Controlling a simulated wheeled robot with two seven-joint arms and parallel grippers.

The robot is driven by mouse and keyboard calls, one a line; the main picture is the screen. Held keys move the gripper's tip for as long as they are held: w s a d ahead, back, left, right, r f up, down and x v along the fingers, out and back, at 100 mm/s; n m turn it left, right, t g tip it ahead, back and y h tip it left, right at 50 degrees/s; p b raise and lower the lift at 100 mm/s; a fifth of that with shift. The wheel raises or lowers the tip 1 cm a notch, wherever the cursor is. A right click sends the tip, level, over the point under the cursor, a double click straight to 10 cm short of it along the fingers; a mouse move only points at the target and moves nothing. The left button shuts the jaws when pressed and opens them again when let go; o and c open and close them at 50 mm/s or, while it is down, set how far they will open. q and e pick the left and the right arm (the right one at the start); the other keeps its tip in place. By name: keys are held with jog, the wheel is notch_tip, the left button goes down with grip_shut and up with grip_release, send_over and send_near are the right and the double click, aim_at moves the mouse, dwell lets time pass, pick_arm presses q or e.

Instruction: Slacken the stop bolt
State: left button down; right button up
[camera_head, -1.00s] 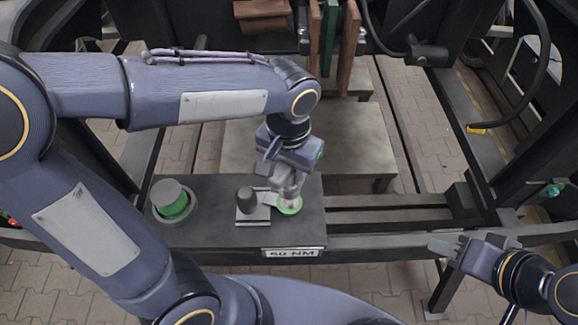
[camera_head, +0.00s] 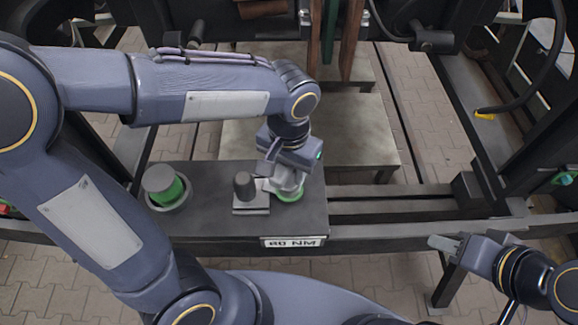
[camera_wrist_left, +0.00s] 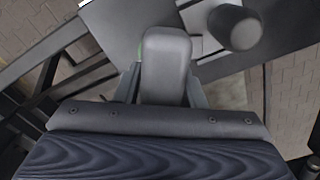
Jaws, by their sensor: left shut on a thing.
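My left gripper (camera_head: 287,176) is shut on a grey rounded part at the right end of a dark bench plate (camera_head: 230,224). In the left wrist view the grey part (camera_wrist_left: 166,62) sits between the two fingers. A green ring (camera_head: 291,197) shows below the gripper, partly hidden by it. Just left of it a dark knob (camera_head: 244,184) stands on a small block; the knob also shows in the left wrist view (camera_wrist_left: 236,27). I cannot tell for certain which piece is the stop bolt. My right gripper (camera_head: 445,244) hangs apart at the right, empty.
A green cylinder with a grey cap (camera_head: 163,185) stands in a round holder at the plate's left. A label reading 60 NM (camera_head: 293,242) is on the front edge. A pale step (camera_head: 345,130) lies behind. Dark rails and frame posts bound the right side.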

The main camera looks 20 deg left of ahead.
pick_arm(q)
jog(key=n, duration=1.3)
dwell(0.4)
jog(key=shift+r, duration=0.2)
notch_tip(320, 180, up, 6)
jog(key=p, duration=0.5)
jog(key=shift+f, duration=0.1)
jog(key=shift+d, duration=0.1)
dwell(0.4)
